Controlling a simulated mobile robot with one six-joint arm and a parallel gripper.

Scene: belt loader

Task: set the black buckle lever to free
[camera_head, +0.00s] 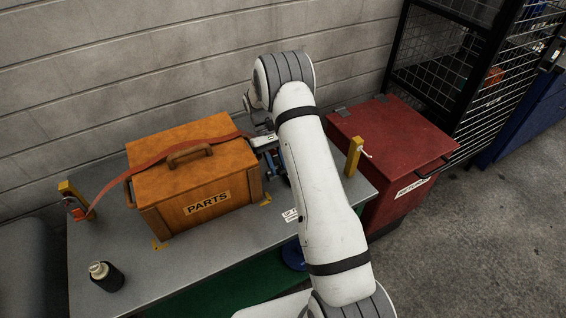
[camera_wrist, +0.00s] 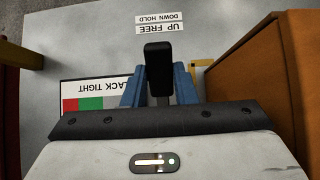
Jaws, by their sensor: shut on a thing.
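The black buckle lever (camera_wrist: 158,62) is in the middle of the wrist view, with its broad head beyond my fingertips and its stem between them. My gripper (camera_wrist: 159,88) has two blue fingers, one on each side of the lever, and is shut on it. In the head view my gripper (camera_head: 271,160) is at the right end of the wooden PARTS crate (camera_head: 212,180), largely hidden by my white arm. A label reading UP FREE, DOWN HOLD (camera_wrist: 161,23) lies beyond the lever. I cannot tell how far up or down the lever stands.
A reddish strap (camera_head: 140,166) runs over the crate from the left yellow post (camera_head: 70,190). A second yellow post (camera_head: 354,156) stands at right. A black bottle (camera_head: 106,277) is on the grey table (camera_head: 185,275). A red bin (camera_head: 392,150) stands beside it. A red-green indicator (camera_wrist: 90,103) lies left.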

